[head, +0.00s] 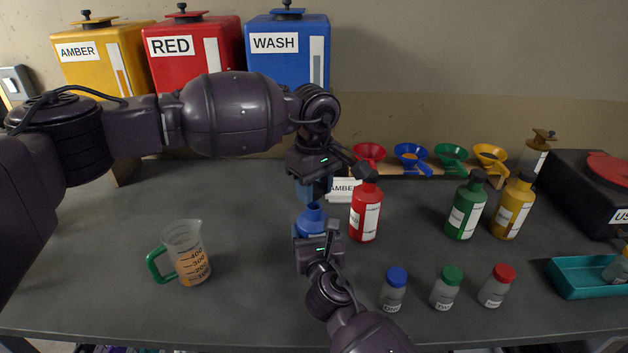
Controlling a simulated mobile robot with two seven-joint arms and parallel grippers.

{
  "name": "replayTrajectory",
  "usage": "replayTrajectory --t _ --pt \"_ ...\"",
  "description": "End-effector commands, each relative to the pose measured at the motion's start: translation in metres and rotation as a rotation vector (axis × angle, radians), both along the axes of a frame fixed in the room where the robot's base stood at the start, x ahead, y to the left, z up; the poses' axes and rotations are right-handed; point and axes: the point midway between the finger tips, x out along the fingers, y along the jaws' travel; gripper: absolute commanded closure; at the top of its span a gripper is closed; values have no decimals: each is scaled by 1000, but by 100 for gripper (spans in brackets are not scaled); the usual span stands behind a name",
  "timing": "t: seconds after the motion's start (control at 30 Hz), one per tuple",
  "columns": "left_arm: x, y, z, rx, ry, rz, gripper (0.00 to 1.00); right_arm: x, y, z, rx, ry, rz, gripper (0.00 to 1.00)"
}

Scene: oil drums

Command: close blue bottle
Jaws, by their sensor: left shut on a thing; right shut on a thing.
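The blue bottle (311,217) stands upright near the middle of the table, its lower part hidden by my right gripper. My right gripper (314,234) is shut on it from the front. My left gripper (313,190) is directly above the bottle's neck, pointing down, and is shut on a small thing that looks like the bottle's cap. That thing is mostly hidden by the jaws. I cannot tell whether it touches the neck.
A red bottle (365,212) stands close on the right. Green (467,207) and yellow bottles (513,208) are farther right. Several small capped jars, one blue-capped (394,290), stand in front. A measuring jug (186,252) is at left. The table between jug and bottle is clear.

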Motion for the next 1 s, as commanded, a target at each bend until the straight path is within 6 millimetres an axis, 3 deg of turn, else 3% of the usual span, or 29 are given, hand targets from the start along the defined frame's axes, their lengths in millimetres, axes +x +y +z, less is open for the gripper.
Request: replayTrajectory --t 0.43,1.0 --pt "0 0 0 0 0 0 84 0 0 0 0 1 0 67" --pt "0 0 -17 0 0 1 84 0 0 0 0 1 0 67"
